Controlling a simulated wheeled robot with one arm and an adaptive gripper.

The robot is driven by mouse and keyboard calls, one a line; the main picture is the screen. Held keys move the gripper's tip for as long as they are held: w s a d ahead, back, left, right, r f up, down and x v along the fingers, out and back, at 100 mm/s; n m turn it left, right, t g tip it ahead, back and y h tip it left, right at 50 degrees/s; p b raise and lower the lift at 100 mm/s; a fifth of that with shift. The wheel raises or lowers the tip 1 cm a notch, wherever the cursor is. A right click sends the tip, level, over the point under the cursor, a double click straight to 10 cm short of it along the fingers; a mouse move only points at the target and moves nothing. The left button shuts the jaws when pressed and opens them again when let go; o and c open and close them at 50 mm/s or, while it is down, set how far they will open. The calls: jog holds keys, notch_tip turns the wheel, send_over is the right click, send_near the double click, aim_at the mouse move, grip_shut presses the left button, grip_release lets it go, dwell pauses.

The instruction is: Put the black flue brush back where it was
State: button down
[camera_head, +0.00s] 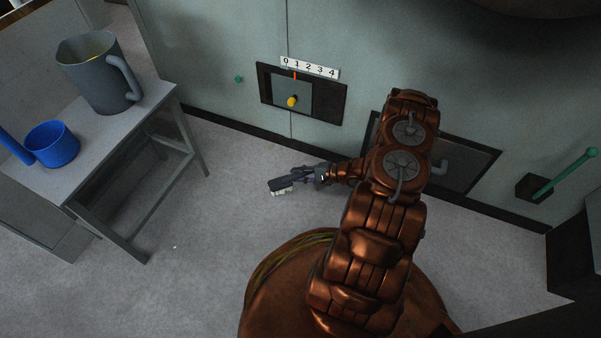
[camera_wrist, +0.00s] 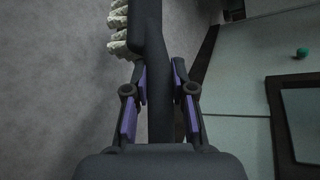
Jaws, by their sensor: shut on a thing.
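The black flue brush is a dark bar with pale, whitish bristles along one side. In the head view the brush (camera_head: 280,184) is held out to the left of my arm, above the grey floor and in front of the wall's base. My gripper (camera_head: 306,175) is shut on it. In the wrist view the brush (camera_wrist: 148,35) runs upward from between the purple-padded fingers of my gripper (camera_wrist: 160,88), its bristles pointing left. Part of the handle is hidden by the fingers and wrist. I cannot tell which spot the brush came from.
A grey table (camera_head: 143,115) at left bears a grey jug (camera_head: 98,75) and a blue pot (camera_head: 51,145). The wall has a panel (camera_head: 337,104) with a 0–4 scale and yellow knob. A green lever (camera_head: 565,175) stands right. My arm partly covers a dark-framed hatch (camera_head: 470,165). Floor at left is clear.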

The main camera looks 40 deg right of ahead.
jog(key=shift+f+b, duration=1)
jog(key=shift+f, duration=1.6)
jog(key=shift+f, duration=0.55)
jog(key=c, duration=0.9)
grip_release()
jog(key=v, duration=1.2)
jog(key=shift+s, duration=0.1)
